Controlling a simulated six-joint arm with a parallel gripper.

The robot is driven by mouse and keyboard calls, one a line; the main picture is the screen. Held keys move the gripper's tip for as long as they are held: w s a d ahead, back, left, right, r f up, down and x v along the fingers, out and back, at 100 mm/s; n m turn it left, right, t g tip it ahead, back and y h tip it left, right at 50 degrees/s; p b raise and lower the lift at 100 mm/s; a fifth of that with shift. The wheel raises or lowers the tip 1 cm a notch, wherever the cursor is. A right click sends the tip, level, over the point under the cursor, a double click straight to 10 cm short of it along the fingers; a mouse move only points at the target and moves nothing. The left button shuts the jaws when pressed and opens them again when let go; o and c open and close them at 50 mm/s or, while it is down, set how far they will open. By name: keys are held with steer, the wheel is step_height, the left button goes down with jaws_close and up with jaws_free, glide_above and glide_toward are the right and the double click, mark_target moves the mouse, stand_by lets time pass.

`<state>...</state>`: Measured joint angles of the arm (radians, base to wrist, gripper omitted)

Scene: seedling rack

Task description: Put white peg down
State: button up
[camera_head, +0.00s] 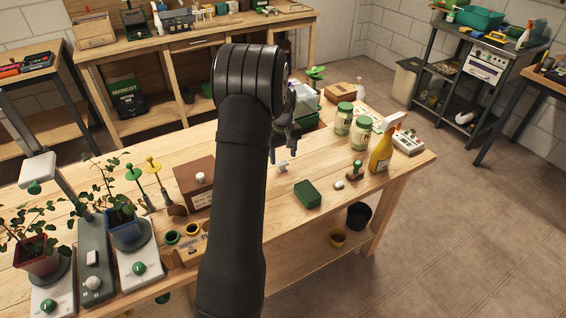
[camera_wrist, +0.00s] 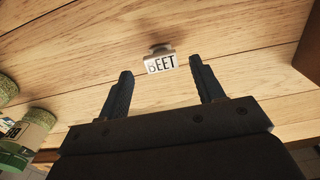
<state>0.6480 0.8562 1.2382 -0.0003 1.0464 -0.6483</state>
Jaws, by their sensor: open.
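The white peg (camera_wrist: 161,64), a small white marker with the word BEET on its face, is on the wooden table. It also shows in the head view (camera_head: 283,165) as a small pale shape just below my gripper (camera_head: 284,148). In the wrist view my gripper (camera_wrist: 161,80) is open, with one finger on each side of the peg's line and a bare gap between them. The peg appears just beyond the fingertips and apart from both. I cannot tell whether its lower part is set in something.
A green block (camera_head: 308,194), a wooden box (camera_head: 194,183), two green-lidded jars (camera_head: 344,118) and a yellow spray bottle (camera_head: 381,152) stand around on the table (camera_head: 262,222). Potted plants and scales stand at the left. Bare wood surrounds the peg.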

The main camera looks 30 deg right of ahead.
mark_target(283, 164)
step_height(283, 164, up, 8)
steer(key=shift+f, duration=0.25)
steer(key=shift+f, duration=4.15)
